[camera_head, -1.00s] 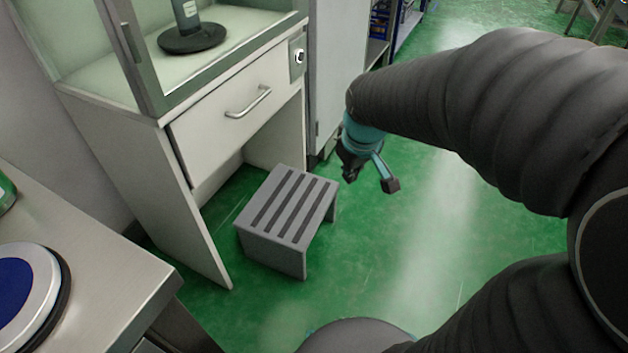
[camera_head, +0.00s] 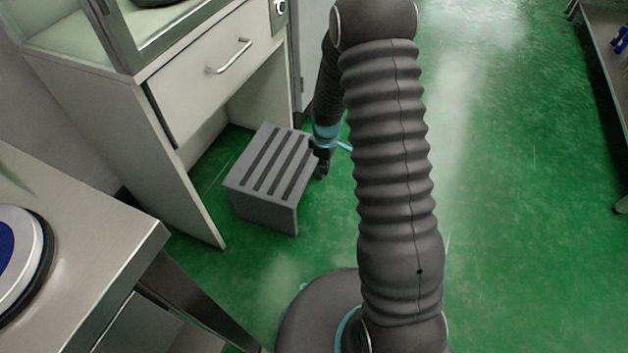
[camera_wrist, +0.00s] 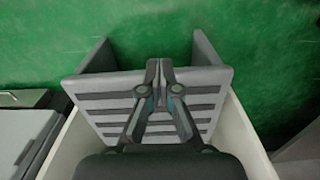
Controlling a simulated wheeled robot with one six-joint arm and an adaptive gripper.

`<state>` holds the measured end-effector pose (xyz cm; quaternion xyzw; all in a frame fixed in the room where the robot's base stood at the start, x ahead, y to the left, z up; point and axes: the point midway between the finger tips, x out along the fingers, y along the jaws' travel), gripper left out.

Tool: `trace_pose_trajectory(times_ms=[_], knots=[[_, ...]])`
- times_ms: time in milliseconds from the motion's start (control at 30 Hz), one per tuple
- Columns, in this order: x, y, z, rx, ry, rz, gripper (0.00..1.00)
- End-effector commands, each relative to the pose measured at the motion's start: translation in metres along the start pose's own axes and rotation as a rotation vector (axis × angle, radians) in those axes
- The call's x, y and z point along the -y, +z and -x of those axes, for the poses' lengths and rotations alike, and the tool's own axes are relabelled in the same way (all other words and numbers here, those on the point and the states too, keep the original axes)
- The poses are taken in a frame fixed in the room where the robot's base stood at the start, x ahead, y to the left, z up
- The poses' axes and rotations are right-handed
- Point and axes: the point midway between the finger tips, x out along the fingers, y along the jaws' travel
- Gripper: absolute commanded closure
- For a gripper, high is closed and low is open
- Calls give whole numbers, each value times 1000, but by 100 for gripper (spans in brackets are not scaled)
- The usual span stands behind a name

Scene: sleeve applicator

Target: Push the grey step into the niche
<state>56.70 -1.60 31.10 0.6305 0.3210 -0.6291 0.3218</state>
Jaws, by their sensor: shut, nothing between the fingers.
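The grey step (camera_head: 262,158), with dark strips across its top, stands upright on the green floor in front of the niche (camera_head: 252,105), the open space under the white drawer cabinet. My gripper (camera_head: 321,170) hangs low at the right side of the step, close beside it; whether it touches cannot be told. In the wrist view the shut, empty fingers (camera_wrist: 158,68) show in front of the step (camera_wrist: 98,84), over its near edge. The step's two side legs show there. The step's far right side is partly hidden by my gripper.
A drawer with a metal handle (camera_head: 229,56) is above the niche, with a white side panel (camera_head: 181,195) left of the step. A steel table (camera_head: 75,255) stands at the lower left. Green floor (camera_head: 500,200) is free to the right.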

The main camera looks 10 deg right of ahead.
Motion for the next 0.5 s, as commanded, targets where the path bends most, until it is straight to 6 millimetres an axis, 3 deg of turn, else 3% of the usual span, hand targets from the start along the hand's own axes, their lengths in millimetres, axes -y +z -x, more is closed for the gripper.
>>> trace_pose_trajectory(times_ms=[233,500], knots=[[1,1,-28,3,-5,5,100],[1,1,-78,3,-5,4,100]])
